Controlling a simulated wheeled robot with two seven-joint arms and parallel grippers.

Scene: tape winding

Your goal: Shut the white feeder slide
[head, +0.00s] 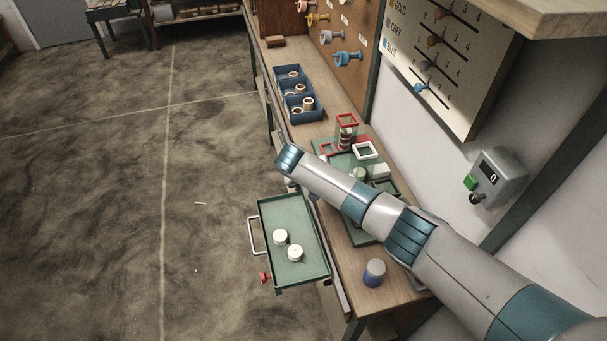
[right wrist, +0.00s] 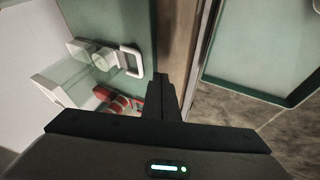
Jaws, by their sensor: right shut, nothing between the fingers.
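The white feeder has a white square frame (head: 364,150) on top, over the green board on the bench. In the right wrist view its clear-walled body (right wrist: 75,85) is at the left. The white feeder slide ends in a white loop handle (right wrist: 137,60) standing out from the body over the board, with a pale round piece (right wrist: 102,58) between them. My right gripper (right wrist: 160,80) is shut and empty, its tips just right of the handle; I cannot tell if they touch. In the head view my right arm hides the gripper. My left gripper is not in view.
A red-framed feeder (head: 347,119) stands beside the white one; red parts (right wrist: 115,102) show in the wrist view. An open green drawer (head: 312,262) with two white rolls juts from the bench front. Blue bins (head: 300,117) and a blue-white jar (head: 374,272) stand on the bench.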

